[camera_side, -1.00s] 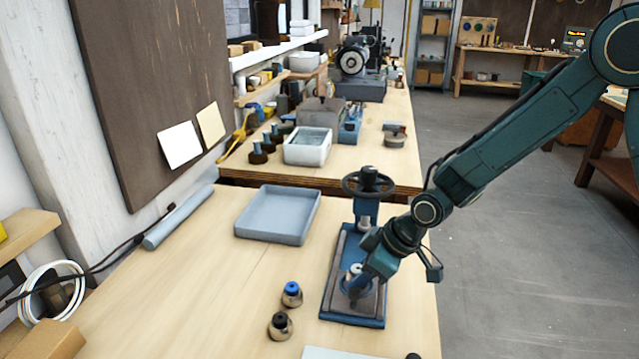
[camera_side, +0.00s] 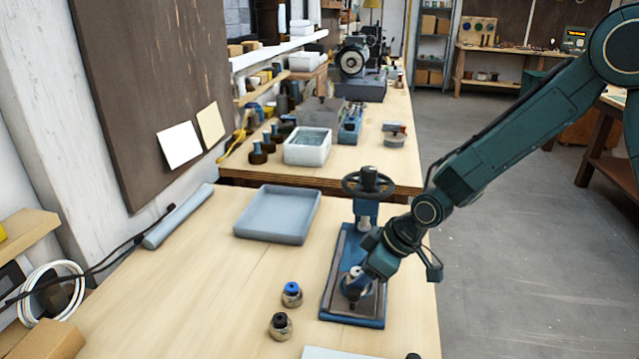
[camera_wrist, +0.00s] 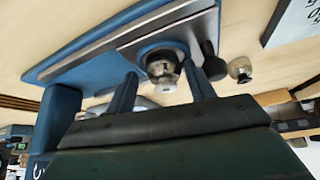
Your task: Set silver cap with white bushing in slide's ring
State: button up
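The silver cap with the white bushing (camera_wrist: 163,69) stands upright between my gripper's fingers in the wrist view. A dark round ring edge (camera_wrist: 150,48) on the slide shows around it, and the cap appears to sit in that ring. Its pale top also shows in the side view (camera_side: 356,270). My gripper (camera_wrist: 161,80) has its fingers apart, with a visible gap on each side of the cap. In the side view my gripper (camera_side: 354,288) is low over the slide of the blue press (camera_side: 340,318). The fingers partly hide the ring there.
A cap with a blue bushing (camera_side: 292,294) and one with a black bushing (camera_side: 281,327) stand left of the press. A grey-blue empty tray (camera_side: 277,215) lies behind them. The press's column and handwheel (camera_side: 368,183) rise close behind my gripper.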

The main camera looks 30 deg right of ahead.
jog(key=shift+s+a, duration=0.2)
jog(key=shift+a, duration=0.1)
jog(key=shift+v, duration=0.8)
jog(key=v, duration=1.2)
jog(key=shift+d, duration=0.35)
jog(key=shift+w+r, duration=0.15)
jog(key=shift+r, duration=0.05)
jog(key=w+v, duration=0.1)
jog(key=v, duration=0.7)
jog(key=shift+a+r, duration=0.3)
jog(key=shift+r, duration=0.2)
jog(key=shift+s, duration=0.2)
